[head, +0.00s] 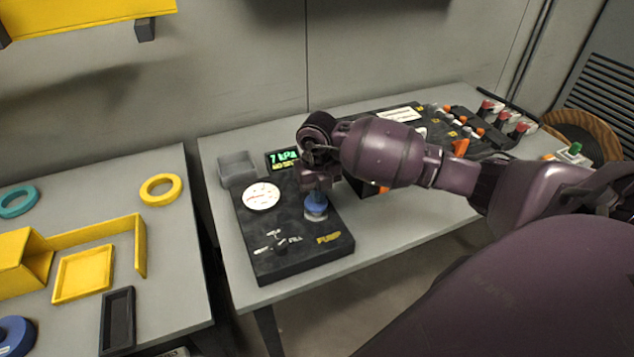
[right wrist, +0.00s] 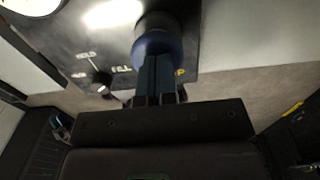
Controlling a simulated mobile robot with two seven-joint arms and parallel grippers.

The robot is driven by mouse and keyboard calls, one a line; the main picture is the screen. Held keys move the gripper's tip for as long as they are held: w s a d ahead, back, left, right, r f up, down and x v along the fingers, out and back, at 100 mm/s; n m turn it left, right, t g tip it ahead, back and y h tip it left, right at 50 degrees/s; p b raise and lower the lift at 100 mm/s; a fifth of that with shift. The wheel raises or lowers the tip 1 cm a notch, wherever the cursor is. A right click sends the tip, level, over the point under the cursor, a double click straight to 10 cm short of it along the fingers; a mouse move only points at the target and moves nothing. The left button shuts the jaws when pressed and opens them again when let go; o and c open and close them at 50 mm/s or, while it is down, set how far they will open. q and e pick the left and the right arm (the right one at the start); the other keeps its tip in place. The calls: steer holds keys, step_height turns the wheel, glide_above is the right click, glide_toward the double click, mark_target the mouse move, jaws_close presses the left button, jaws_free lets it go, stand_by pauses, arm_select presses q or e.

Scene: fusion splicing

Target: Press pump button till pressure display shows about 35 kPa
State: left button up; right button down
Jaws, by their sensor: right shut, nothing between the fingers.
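The black pump panel (head: 285,262) lies on the grey table in the head view. Its display (head: 284,159) reads about 7 kPa in green, with a yellow line below it. A round white gauge (head: 261,196) and a small selector knob (head: 282,243) sit on the panel; the knob also shows in the right wrist view (right wrist: 101,82). The blue pump button (head: 316,205) stands near the panel's right side. My right gripper (head: 317,188) is shut and points down at the button. In the right wrist view its fingers (right wrist: 157,80) meet or overlap the blue button (right wrist: 158,48); contact is unclear.
A grey open box (head: 238,168) stands behind the panel. Further right are a black rack (head: 470,125) with red and orange parts. A left table holds yellow trays (head: 84,273), a yellow ring (head: 160,190) and a teal ring (head: 17,201). My right arm covers part of the table.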

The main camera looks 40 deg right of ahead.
arm_select(q)
steer(key=shift+s+f, duration=0.2)
steer(key=shift+s, duration=0.1)
arm_select(e)
steer(key=shift+f, duration=0.2)
